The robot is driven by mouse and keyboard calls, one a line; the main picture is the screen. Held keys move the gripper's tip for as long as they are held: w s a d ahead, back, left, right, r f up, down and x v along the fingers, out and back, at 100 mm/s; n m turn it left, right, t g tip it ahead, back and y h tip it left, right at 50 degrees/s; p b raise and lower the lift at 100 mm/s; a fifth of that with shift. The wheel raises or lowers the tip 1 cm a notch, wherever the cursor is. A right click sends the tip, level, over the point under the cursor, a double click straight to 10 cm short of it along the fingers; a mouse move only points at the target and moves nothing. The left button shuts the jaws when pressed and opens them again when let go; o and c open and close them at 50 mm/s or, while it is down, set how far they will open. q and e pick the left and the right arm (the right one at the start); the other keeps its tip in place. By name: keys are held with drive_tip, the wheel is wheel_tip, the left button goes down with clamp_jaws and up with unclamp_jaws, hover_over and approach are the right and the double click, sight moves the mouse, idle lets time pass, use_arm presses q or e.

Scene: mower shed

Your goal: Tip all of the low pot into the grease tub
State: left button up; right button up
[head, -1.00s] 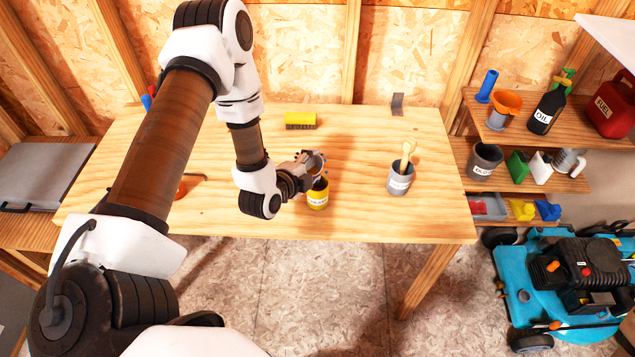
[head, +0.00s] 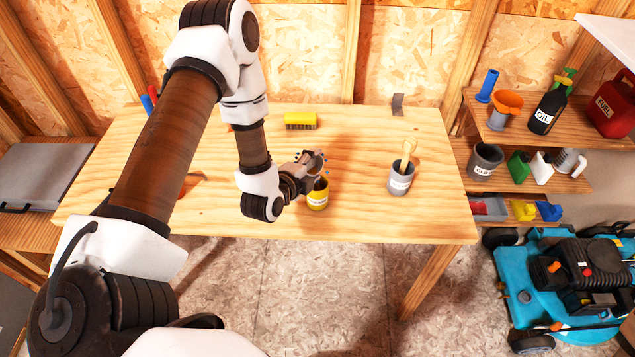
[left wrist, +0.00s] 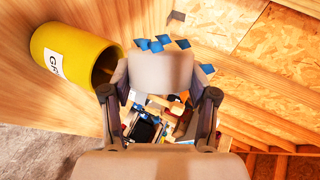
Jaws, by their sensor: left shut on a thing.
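My left gripper (head: 306,170) is shut on the low pot (head: 316,163), a small greyish pot held tipped just above the grease tub. The low pot (left wrist: 160,72) fills the space between the fingers in the left wrist view. Small blue patches show around its edge; I cannot tell whether they are loose pieces. The yellow grease tub (head: 317,199) stands upright on the bench, its label partly readable. In the left wrist view the tub (left wrist: 75,52) is beside the pot, its mouth towards it. My right gripper is not in view.
A grey labelled pot (head: 399,182) with a wooden-handled tool stands to the right on the bench (head: 440,215). A yellow brush (head: 300,120) lies behind.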

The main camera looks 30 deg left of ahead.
use_arm(q)
drive_tip(key=shift+d+m+y+b, duration=0.25)
drive_tip(key=shift+m+y+b, duration=0.15)
drive_tip(key=shift+m+b, duration=0.15)
idle(1.1)
drive_tip(key=shift+d+r+m+t, duration=0.1)
drive_tip(key=shift+d+m+t, duration=0.1)
drive_tip(key=shift+m+t, duration=0.25)
idle(1.5)
